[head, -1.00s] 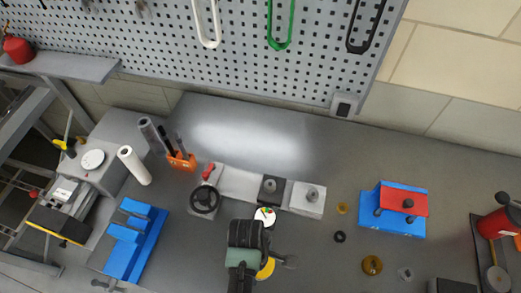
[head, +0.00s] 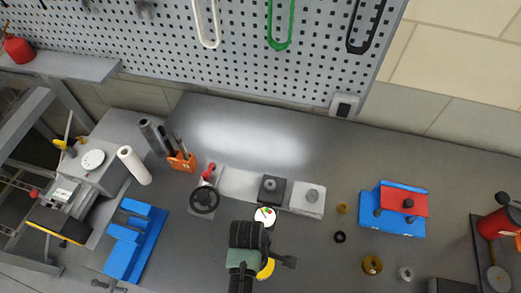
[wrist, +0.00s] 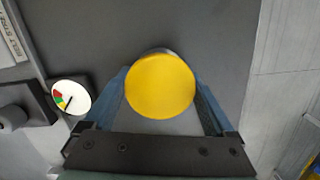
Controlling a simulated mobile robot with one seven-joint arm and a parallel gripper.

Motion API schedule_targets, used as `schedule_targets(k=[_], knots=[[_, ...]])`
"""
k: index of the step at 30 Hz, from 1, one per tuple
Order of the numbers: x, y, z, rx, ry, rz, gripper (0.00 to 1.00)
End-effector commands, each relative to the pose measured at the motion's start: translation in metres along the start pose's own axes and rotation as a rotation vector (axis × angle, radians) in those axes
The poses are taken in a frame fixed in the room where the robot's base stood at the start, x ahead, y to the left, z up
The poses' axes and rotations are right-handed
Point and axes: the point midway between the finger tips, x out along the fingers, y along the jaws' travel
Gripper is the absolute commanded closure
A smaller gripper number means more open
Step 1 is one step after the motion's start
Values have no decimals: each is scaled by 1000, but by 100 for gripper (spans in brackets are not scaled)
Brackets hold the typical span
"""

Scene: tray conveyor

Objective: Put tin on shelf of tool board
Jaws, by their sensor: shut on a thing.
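The tin (wrist: 160,87) has a round yellow top and sits between the two blue fingers of my gripper (wrist: 161,82) in the wrist view. The fingers are shut on its sides. In the head view only a yellow part of the tin (head: 266,269) shows beside my gripper, low in the middle over the bench. My wrist hides the rest. The tool board (head: 260,70) is a grey perforated panel at the back. Its shelf (head: 75,67) juts out at the upper left, with a red can (head: 17,51) at the left end and a bare right part.
A dial gauge (head: 265,216) stands just behind my gripper. A handwheel (head: 204,200), an orange tool holder (head: 181,162), a white roll (head: 134,165) and a blue vise-like block (head: 137,240) stand to the left. A red-and-blue box (head: 393,223) stands right. The bench's back middle is clear.

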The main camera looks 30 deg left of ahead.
Motion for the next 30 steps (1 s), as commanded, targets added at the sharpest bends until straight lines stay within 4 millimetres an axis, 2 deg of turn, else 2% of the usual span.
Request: schedule_targets(k=[5,15,21,26,30], knots=[[-10,1,1,1,1,4,100],[-69,2,8,1,2,6,100],[-95,2,11,0,1,4,100],[-100,1,12,0,0,2,100],[-96,12,22,111,1,-11,100]])
